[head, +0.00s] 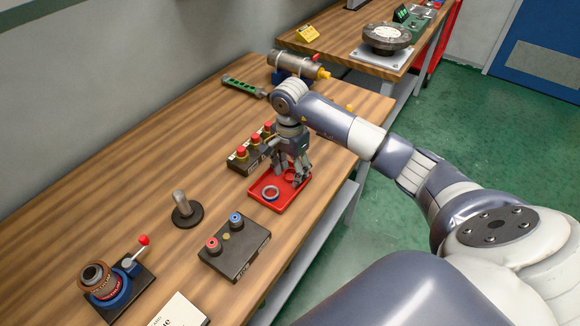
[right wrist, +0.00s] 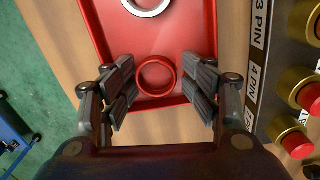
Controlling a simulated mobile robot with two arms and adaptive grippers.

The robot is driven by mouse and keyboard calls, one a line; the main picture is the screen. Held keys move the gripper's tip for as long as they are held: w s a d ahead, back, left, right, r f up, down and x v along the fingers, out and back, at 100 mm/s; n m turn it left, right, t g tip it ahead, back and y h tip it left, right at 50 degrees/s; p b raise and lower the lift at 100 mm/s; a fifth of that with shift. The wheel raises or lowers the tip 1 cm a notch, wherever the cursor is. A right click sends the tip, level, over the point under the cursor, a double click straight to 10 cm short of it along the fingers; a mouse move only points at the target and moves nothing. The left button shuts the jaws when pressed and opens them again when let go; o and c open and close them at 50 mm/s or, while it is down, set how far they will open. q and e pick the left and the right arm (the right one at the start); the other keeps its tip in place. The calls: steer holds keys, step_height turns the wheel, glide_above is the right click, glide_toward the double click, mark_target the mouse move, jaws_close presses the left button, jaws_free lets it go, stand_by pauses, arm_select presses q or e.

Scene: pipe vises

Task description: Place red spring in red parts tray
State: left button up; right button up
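The red parts tray (head: 279,205) lies on the wooden table below my right gripper (head: 288,174). In the right wrist view, the red spring (right wrist: 138,76), seen as a red ring, is inside the tray's outline near its near edge. The right gripper (right wrist: 160,82) is open, with one finger on each side of the spring and a gap on both sides. Whether the spring touches the tray floor is hard to tell. A silver ring (head: 265,192) with a bluish look lies in the same tray, and shows in the wrist view (right wrist: 147,12). My left gripper is not in view.
A block with red-topped pins (head: 241,163) stands close behind the tray. A black box with red and blue buttons (head: 234,250) sits in front. A metal post on a round base (head: 182,207) and a vise (head: 112,285) stand left. The table edge (head: 318,217) runs close to the tray.

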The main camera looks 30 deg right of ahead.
steer(key=shift+d+f, duration=0.15)
steer(key=shift+d, duration=0.1)
steer(key=shift+w+r+p, duration=0.1)
steer(key=shift+r+p, duration=0.2)
steer(key=shift+p, duration=0.05)
step_height(320, 180, up, 13)
steer(key=b, duration=0.2)
steer(key=shift+f, duration=0.2)
stand_by(0.5)
